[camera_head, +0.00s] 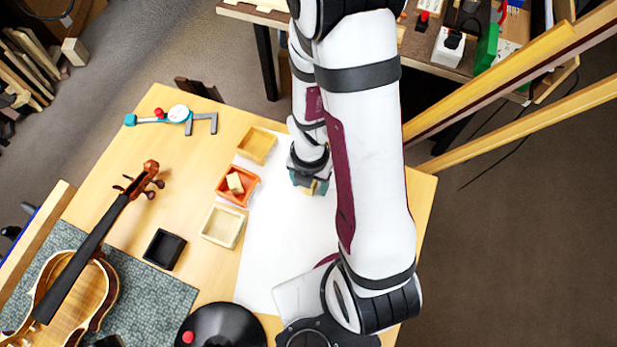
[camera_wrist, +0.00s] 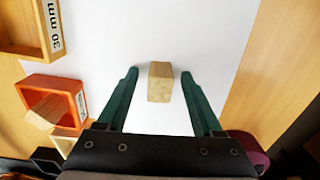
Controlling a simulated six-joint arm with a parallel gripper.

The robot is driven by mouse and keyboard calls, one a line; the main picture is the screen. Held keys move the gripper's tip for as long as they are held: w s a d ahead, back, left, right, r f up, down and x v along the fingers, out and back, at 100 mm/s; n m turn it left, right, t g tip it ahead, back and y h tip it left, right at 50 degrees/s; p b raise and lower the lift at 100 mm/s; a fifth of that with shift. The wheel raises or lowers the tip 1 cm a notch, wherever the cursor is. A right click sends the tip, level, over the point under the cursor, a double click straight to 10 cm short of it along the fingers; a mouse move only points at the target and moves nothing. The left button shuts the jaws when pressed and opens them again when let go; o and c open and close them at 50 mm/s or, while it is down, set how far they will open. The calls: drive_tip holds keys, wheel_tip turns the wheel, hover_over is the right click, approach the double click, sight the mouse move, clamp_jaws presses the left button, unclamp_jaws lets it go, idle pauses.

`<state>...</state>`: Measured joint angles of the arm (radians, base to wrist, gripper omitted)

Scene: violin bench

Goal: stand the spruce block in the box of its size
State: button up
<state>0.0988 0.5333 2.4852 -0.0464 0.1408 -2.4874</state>
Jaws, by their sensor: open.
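A pale wooden block (camera_wrist: 160,82) with visible grain is on the white sheet (camera_wrist: 225,45). My gripper (camera_wrist: 159,74) is open, with one green finger on each side of this block and a gap showing on both sides. In the head view my gripper (camera_head: 309,184) is low over the sheet and mostly hides the block. Another wooden block (camera_head: 235,183) sits tilted in the orange box (camera_head: 222,196); it also shows in the wrist view (camera_wrist: 45,108). A yellow box (camera_head: 256,146) is behind it, labelled 30 mm in the wrist view. A cream box (camera_head: 222,226) is in front.
A black tray (camera_head: 164,249) stands left of the cream box. A violin (camera_head: 85,275) lies on a grey mat (camera_head: 165,290) at the left. A caliper gauge (camera_head: 175,115) is at the back left. A round black object (camera_head: 222,325) is at the front. The sheet around the block is clear.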

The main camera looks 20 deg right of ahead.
clamp_jaws()
wheel_tip(320, 180, up, 10)
drive_tip(key=shift+f, duration=0.1)
drive_tip(key=shift+a+r, duration=0.2)
drive_tip(key=shift+a, duration=0.05)
drive_tip(key=a+r, duration=0.1)
drive_tip(key=a, duration=0.8)
hover_over(224, 228)
drive_tip(key=f, duration=0.6)
drive_tip(key=shift+d, duration=0.35)
drive_tip(key=shift+a+f, duration=0.15)
drive_tip(key=shift+f, duration=0.95)
drive_tip(key=shift+a+f, duration=0.15)
drive_tip(key=shift+f, duration=0.95)
